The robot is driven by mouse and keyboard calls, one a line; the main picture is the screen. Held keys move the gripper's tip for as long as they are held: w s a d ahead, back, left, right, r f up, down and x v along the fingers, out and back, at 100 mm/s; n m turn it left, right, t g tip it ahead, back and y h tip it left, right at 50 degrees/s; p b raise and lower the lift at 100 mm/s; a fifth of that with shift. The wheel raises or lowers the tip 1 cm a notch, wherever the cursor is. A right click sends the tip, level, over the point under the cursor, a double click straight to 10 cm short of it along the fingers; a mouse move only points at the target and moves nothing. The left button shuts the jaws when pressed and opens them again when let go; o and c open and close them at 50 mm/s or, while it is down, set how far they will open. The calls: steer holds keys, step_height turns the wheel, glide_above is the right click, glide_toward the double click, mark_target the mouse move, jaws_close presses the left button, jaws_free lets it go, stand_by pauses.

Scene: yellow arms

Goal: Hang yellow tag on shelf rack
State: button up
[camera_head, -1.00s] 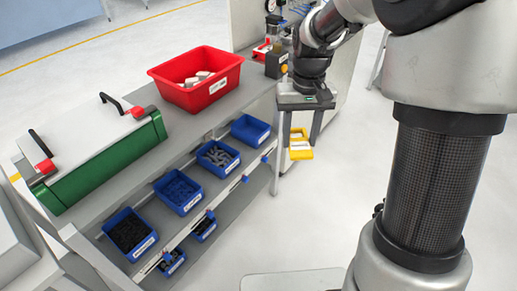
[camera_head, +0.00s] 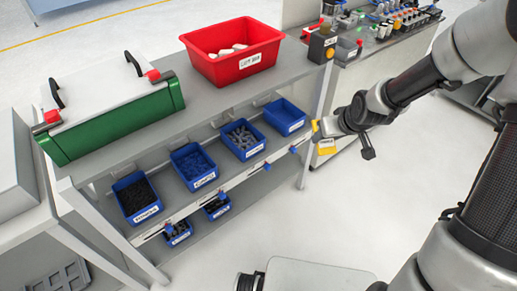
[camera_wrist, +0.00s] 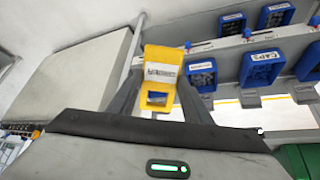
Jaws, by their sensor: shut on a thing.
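The yellow tag (camera_wrist: 162,76) has a white printed label and a square opening. My gripper (camera_wrist: 160,92) is shut on it, with a grey finger on each side, in the wrist view. In the head view my gripper (camera_head: 322,136) is at the right end of the shelf rack (camera_head: 236,166), and the tag (camera_head: 326,147) shows only in part beside it. The rack's front rail (camera_head: 205,208) carries small blue clips. I cannot tell whether the tag touches the rack.
Blue bins (camera_head: 245,139) with dark and grey parts stand on the rack's shelf. Above are a red bin (camera_head: 232,60) and a green case (camera_head: 120,118). A second bench (camera_head: 400,42) with parts stands at the back right.

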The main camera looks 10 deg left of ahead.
steer(key=s+a+f+n+t+y+b, duration=0.1)
steer(key=a+f+n+t+y+b, duration=0.15)
steer(key=a, duration=0.35)
steer(key=s+a+f+n+t+y+b, duration=0.1)
steer(key=a+f+y+b, duration=0.15)
steer(key=a, duration=0.35)
steer(key=s+a+r+n+y+b, duration=0.2)
steer(key=s+a+r+y, duration=0.25)
steer(key=a, duration=0.35)
steer(key=b+x, duration=0.1)
steer(key=x, duration=0.7)
steer(key=shift+w+a+t, duration=0.2)
steer(key=shift+w+t, duration=0.15)
steer(key=shift+w, duration=0.05)
steer(key=shift+r, duration=0.1)
steer(key=o, duration=1.1)
